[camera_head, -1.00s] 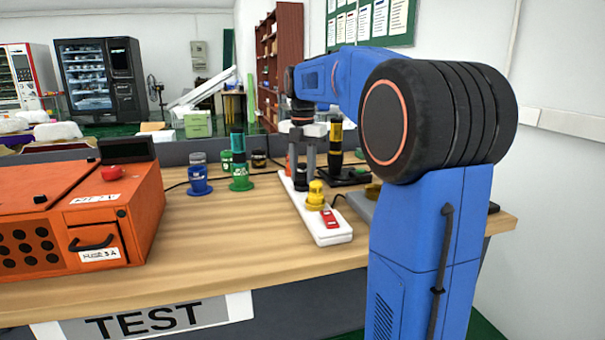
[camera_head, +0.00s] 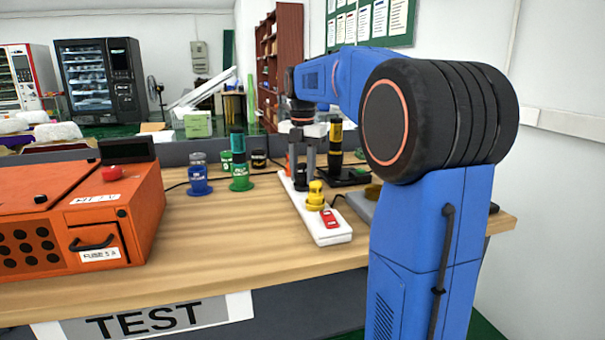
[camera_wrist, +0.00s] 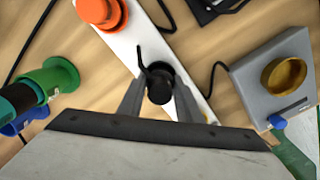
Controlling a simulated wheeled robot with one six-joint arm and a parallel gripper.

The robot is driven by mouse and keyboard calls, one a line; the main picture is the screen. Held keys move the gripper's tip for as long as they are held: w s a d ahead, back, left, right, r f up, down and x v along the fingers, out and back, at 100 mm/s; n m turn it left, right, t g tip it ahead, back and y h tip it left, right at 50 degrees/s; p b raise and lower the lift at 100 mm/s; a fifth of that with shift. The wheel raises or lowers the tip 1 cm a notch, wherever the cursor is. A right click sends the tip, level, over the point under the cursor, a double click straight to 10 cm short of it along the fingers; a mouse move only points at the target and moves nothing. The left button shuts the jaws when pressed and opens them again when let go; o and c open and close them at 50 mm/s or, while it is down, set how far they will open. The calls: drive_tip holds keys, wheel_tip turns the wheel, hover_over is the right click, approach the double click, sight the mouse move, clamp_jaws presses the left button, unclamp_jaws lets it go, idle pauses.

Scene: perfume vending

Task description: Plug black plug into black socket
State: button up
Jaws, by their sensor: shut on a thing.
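The black plug (camera_wrist: 158,84) is between the two fingers of my gripper (camera_wrist: 160,100) in the wrist view, with a black cord rising from it. My gripper (camera_head: 304,175) is shut on it over the white power strip (camera_head: 329,237). In the head view the black plug (camera_head: 300,183) shows low between the fingers, at the strip. The black socket cannot be made out; the plug and fingers cover that part of the strip. I cannot tell how deep the plug sits.
A yellow plug (camera_head: 316,197) and a red switch (camera_head: 329,218) are on the strip's near end. An orange plug (camera_wrist: 101,10) is farther along. Green (camera_head: 240,175) and blue (camera_head: 198,180) holders stand left. A grey box (camera_wrist: 270,80) lies right. An orange case (camera_head: 80,215) fills the table's left.

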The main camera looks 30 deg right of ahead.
drive_tip(key=shift+s+f, duration=0.1)
drive_tip(key=shift+f, duration=0.5)
drive_tip(key=o, duration=1.2)
drive_tip(key=shift+a, duration=0.1)
drive_tip(key=c, duration=0.4)
drive_tip(key=shift+o, duration=0.5)
drive_tip(key=shift+r, duration=0.4)
drive_tip(key=o, duration=0.3)
drive_tip(key=shift+r, duration=3.3)
